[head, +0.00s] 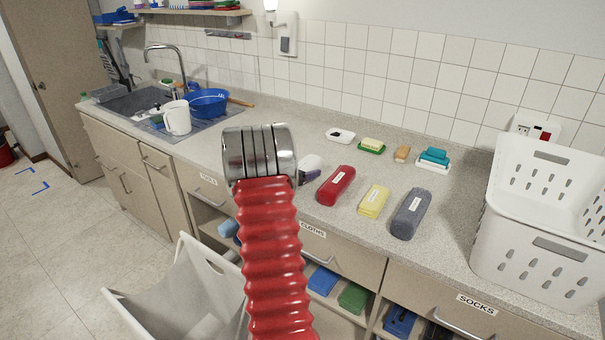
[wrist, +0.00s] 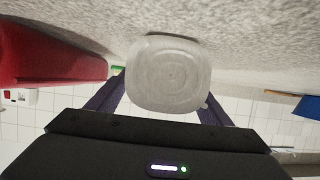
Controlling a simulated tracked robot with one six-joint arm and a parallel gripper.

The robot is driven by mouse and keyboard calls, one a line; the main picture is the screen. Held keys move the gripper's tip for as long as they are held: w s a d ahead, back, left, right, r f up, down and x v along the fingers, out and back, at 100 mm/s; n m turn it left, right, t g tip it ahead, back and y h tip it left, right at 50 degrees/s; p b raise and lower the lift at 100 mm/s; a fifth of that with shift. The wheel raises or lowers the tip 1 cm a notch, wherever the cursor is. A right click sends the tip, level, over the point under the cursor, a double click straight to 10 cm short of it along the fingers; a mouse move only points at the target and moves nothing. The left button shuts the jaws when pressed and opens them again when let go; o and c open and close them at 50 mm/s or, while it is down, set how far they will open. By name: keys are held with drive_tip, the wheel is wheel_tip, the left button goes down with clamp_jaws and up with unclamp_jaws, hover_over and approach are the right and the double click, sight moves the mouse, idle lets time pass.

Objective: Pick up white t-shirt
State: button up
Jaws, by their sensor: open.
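The white rolled t-shirt (head: 312,161) lies on the counter at the left end of a row of rolled cloths, partly hidden behind my arm in the head view. In the wrist view its pale rounded end (wrist: 168,72) fills the space between my fingers. My gripper (wrist: 162,92) is open, with one dark finger on each side of the white roll. I cannot tell whether the fingers touch it. In the head view only a dark bit of my gripper (head: 309,177) shows beside the roll.
Red (head: 336,186), yellow (head: 374,201) and grey (head: 411,214) rolls lie to the right; the red one is close to my gripper. A white basket (head: 541,248) stands at the right. Soap dishes (head: 371,146) sit behind. A cloth hamper (head: 170,295) stands below the counter.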

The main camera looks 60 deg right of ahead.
sight(302, 165)
drive_tip(key=c, duration=1.2)
drive_tip(key=shift+r, duration=0.1)
wheel_tip(302, 165, up, 10)
drive_tip(key=shift+f, duration=0.1)
idle(0.6)
